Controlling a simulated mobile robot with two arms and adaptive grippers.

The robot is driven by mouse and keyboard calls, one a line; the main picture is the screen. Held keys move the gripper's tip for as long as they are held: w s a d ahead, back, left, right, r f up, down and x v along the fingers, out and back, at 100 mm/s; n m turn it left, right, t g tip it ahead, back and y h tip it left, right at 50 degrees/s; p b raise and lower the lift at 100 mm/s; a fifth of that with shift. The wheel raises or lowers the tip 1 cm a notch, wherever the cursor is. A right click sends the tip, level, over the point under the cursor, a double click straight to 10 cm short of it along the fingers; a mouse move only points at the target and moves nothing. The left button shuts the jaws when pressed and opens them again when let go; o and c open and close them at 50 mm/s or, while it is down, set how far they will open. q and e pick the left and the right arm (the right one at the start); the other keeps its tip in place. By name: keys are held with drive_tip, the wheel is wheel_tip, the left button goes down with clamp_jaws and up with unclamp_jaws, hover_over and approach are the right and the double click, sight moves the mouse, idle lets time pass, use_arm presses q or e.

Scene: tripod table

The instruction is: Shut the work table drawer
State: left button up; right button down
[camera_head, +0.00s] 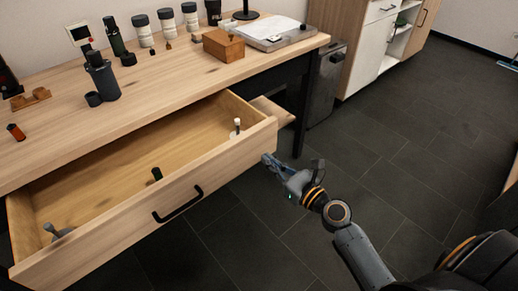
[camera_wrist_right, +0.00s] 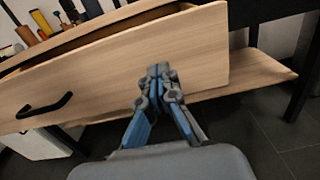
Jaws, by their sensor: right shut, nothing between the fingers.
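The work table drawer (camera_head: 100,238) is pulled well out of the wooden work table (camera_head: 160,88). Its front carries a black bar handle (camera_head: 178,204), which also shows at the left in the right wrist view (camera_wrist_right: 44,106). A few small items lie inside the drawer, among them a white-topped one (camera_head: 237,127) and a dark one (camera_head: 157,174). My right gripper (camera_head: 266,158) is shut and empty at the right end of the drawer front. In the right wrist view the fingertips (camera_wrist_right: 158,72) overlap the front panel; I cannot tell whether they touch it. My left gripper is not in view.
The tabletop holds several bottles and jars, a wooden box (camera_head: 224,45) and a flat grey device (camera_head: 262,33). A dark table leg (camera_head: 305,101) and a grey bin (camera_head: 326,82) stand to the right.

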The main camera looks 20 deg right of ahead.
sight(252, 147)
drive_tip(key=x, duration=0.4)
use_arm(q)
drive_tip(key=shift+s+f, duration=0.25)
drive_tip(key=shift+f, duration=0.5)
use_arm(e)
drive_tip(key=shift+w+a, duration=0.15)
drive_tip(key=shift+w, duration=0.25)
